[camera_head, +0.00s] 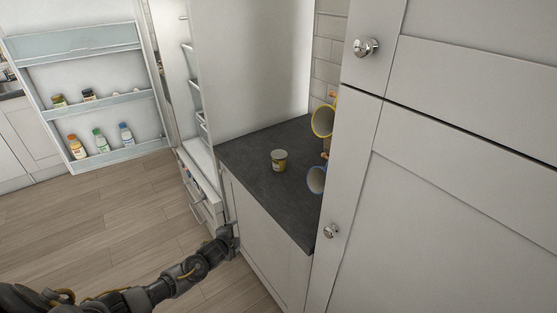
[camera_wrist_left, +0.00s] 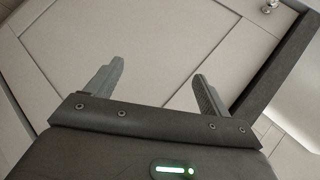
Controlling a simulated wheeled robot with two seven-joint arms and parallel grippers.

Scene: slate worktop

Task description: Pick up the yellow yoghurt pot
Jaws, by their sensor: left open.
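Behind the fingers are pale cabinet panels; the pot does not show there. My right gripper is not in view.
A tall cabinet (camera_head: 450,170) with knobs closes the right. An open fridge door (camera_head: 95,75) holds several bottles. The worktop around the pot is clear.

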